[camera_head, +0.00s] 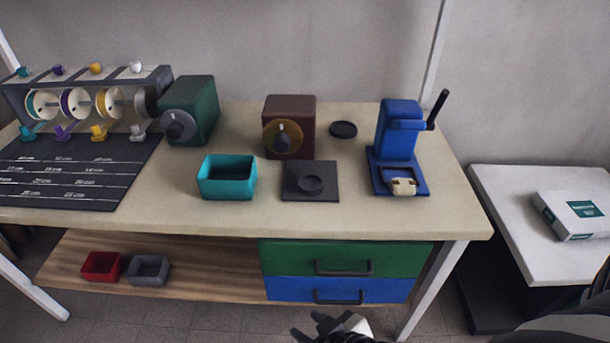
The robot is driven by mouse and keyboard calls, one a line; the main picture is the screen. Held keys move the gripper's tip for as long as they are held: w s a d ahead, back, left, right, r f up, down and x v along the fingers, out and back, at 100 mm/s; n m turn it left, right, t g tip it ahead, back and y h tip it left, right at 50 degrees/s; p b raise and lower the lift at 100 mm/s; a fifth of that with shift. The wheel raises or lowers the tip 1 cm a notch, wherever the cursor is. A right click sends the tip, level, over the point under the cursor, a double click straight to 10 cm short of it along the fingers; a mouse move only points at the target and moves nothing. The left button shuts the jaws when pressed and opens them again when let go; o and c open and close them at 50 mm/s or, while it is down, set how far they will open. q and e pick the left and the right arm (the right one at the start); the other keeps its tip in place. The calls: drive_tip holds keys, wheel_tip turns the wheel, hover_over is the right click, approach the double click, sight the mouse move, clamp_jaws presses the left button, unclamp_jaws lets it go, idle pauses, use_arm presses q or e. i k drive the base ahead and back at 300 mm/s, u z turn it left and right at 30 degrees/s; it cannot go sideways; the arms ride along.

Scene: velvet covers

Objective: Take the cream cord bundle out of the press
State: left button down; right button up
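The blue press (397,130) stands at the right end of the workbench, with a black lever (437,108) raised at its right side. The cream cord bundle (403,187) lies at the front of the press base, by a pale-edged rectangular recess. It is small, and its exact seating is hard to tell. My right gripper (309,327) shows at the bottom edge, below and in front of the bench, well away from the press. Its dark fingers look apart with nothing between them. My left gripper is not in view.
A teal bin (227,177), a dark plate with a ring (310,181), a brown box with a dial (289,127) and a green box (189,110) stand left of the press. A spool rack (90,96) is far left. Drawers (343,259) hang under the bench front.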

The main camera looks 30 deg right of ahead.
sight(398, 186)
drive_tip(key=u, duration=2.25)
drive_tip(key=k, duration=1.5)
drive_tip(key=z, duration=1.95)
